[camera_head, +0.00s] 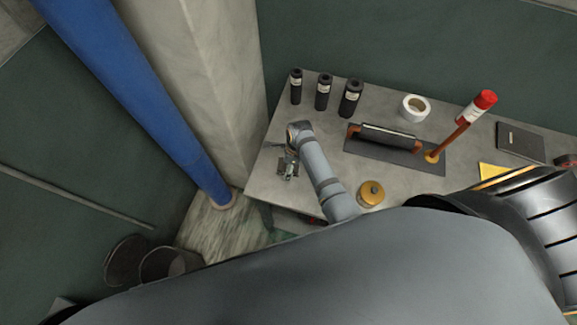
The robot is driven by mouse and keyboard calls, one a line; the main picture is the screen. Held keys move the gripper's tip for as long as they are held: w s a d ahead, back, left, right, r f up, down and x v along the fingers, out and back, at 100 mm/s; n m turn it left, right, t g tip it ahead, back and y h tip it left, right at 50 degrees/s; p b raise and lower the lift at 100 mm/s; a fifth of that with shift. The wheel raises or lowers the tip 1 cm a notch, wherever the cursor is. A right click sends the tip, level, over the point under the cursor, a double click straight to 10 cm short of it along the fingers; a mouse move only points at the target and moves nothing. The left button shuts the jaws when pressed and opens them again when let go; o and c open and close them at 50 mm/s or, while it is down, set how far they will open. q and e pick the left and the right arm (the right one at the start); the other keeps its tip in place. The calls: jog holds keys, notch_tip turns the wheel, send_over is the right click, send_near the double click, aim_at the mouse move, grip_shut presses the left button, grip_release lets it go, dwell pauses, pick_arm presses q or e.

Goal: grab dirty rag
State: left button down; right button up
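I cannot make out a dirty rag for certain. A flat yellow piece (493,171) lies at the table's right side, partly hidden by my arm; I cannot tell whether it is cloth. My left gripper (287,172) points down over the left end of the grey table (268,178). It is small and dark here, and I cannot tell whether its fingers are open or shut or hold anything. My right gripper is not in view. A large grey link of my arm hides the table's near edge and much of the foreground.
A blue pipe (145,95) and dark buckets (165,262) stand left.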

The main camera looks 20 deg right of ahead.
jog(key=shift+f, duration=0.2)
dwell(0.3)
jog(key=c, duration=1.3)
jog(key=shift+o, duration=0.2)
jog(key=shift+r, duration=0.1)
